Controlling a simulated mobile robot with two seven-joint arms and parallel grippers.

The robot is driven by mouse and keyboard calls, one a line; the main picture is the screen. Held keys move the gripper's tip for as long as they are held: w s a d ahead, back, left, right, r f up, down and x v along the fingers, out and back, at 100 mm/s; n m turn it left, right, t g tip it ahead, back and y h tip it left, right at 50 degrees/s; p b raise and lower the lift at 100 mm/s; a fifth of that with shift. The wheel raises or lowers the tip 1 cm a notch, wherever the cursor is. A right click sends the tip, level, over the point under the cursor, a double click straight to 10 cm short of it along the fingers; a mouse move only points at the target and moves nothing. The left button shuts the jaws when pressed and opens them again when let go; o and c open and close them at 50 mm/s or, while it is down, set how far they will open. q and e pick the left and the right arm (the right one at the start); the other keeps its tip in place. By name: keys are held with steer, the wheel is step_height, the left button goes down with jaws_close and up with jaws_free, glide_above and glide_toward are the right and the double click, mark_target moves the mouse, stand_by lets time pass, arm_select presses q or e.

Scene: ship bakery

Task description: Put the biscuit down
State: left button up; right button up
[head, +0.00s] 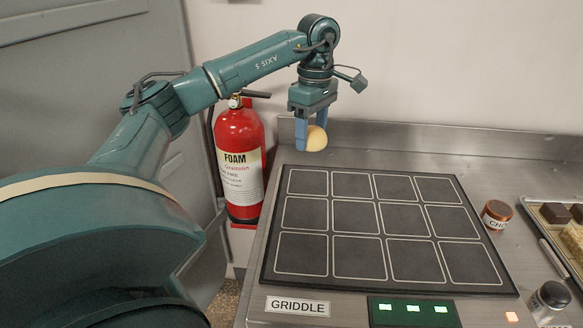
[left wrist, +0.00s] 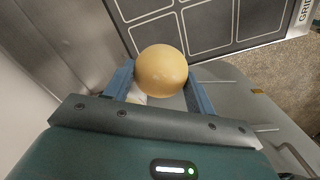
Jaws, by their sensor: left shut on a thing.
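My left gripper (head: 313,136) is shut on a round, golden-tan biscuit (head: 317,139). In the head view it holds the biscuit in the air near the back left corner of the black griddle (head: 330,210), by the wall. In the left wrist view the biscuit (left wrist: 161,71) sits between the two blue fingers of the gripper (left wrist: 160,85). The griddle's marked squares (left wrist: 207,25) show beyond it there. All the griddle squares seen in the head view are bare. My right gripper is not in view.
A red fire extinguisher (head: 239,150) stands left of the counter. Right of the griddle are a brown-lidded jar (head: 497,214), a tray of cakes (head: 545,228) and a silver-lidded shaker (head: 550,297). A green-lit panel (head: 414,311) and a GRIDDLE label (head: 298,306) lie in front.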

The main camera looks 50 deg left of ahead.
mark_target(307, 181)
arm_select(q)
steer(key=shift+s+a+f, duration=0.15)
steer(key=shift+a+f, duration=0.05)
steer(key=shift+f, duration=0.05)
step_height(307, 181, down, 9)
steer(key=shift+f, duration=0.2)
steer(key=shift+f, duration=0.1)
steer(key=shift+f, duration=0.15)
steer(key=o, duration=1)
steer(key=r, duration=1.2)
steer(key=shift+w+r, duration=0.25)
steer(key=shift+w, duration=0.05)
